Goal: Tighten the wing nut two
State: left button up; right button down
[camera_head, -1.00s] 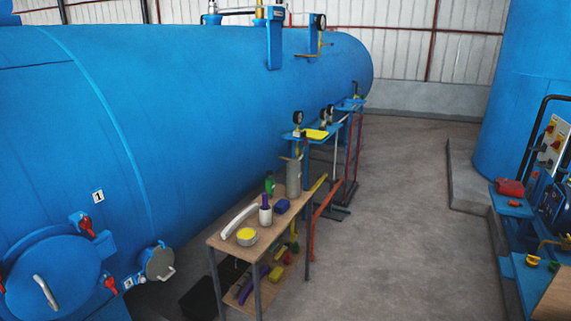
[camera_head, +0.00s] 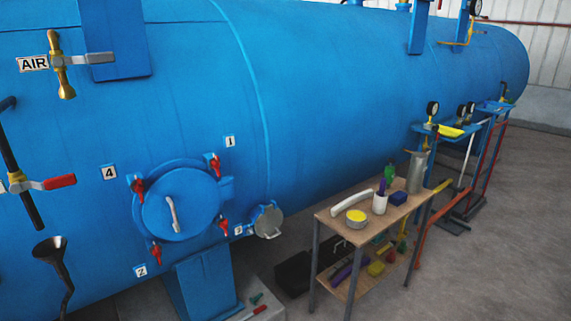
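The round blue hatch door (camera_head: 180,204) with a white handle is on the big blue autoclave, left of centre in the head view. Red-handled wing nuts sit around its rim: upper right (camera_head: 215,166) by label 1, upper left (camera_head: 138,189) by label 4, lower left (camera_head: 156,253) and lower right (camera_head: 224,227). The lower left label (camera_head: 140,271) seems to read 2. The lower right label (camera_head: 238,230) is too small to read surely. How tight each nut is cannot be told. Neither of my grippers is in view.
A wooden cart (camera_head: 333,213) with a yellow-topped tin, bottles and tools stands right of the hatch. A red-handled lever (camera_head: 58,182), a black funnel (camera_head: 50,250) and an AIR valve (camera_head: 63,70) are at left. A grey round cap (camera_head: 268,221) sticks out beside the hatch.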

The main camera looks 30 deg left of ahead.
aim_at(156, 252)
jog(key=u, duration=1.8)
